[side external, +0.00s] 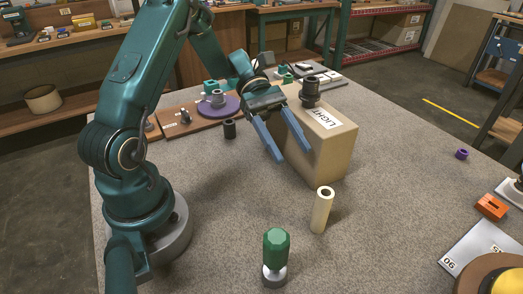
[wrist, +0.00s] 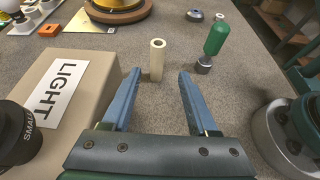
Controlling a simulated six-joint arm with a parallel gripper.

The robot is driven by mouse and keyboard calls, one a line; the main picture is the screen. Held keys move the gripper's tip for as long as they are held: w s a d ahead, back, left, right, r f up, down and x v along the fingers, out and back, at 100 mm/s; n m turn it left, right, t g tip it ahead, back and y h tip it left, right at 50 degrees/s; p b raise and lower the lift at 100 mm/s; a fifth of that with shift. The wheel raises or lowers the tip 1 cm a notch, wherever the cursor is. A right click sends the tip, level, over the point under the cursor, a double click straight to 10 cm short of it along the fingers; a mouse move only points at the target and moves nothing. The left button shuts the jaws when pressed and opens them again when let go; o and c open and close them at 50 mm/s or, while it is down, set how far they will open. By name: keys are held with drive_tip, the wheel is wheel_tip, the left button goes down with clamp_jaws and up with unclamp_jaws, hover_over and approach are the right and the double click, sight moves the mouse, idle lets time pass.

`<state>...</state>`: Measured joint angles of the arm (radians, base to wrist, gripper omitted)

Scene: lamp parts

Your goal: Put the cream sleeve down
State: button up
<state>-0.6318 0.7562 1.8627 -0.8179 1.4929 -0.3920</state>
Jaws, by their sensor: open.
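The cream sleeve (side external: 321,210) is a tall hollow cylinder standing upright on the grey speckled table, in front of the box. In the wrist view the cream sleeve (wrist: 157,60) stands beyond my fingertips, with its open top showing. My gripper (side external: 288,157) is open and empty, with its blue fingers spread wide. It is above the table, beside the box and apart from the sleeve.
A cardboard box (side external: 330,150) marked LIGHT stands close to my gripper, with a dark part (side external: 310,93) on top. A green bulb-like part (side external: 275,250) stands near the front. A black cylinder (side external: 229,129) and a purple disc (side external: 218,108) are behind.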

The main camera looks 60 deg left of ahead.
drive_tip(key=s+r+m+t+y, duration=0.5)
drive_tip(key=s+m+y, duration=0.6)
drive_tip(key=m, duration=0.6)
drive_tip(key=shift+d+r+m+t+y, duration=0.35)
drive_tip(key=shift+r+y, duration=0.2)
drive_tip(key=shift+y, duration=0.55)
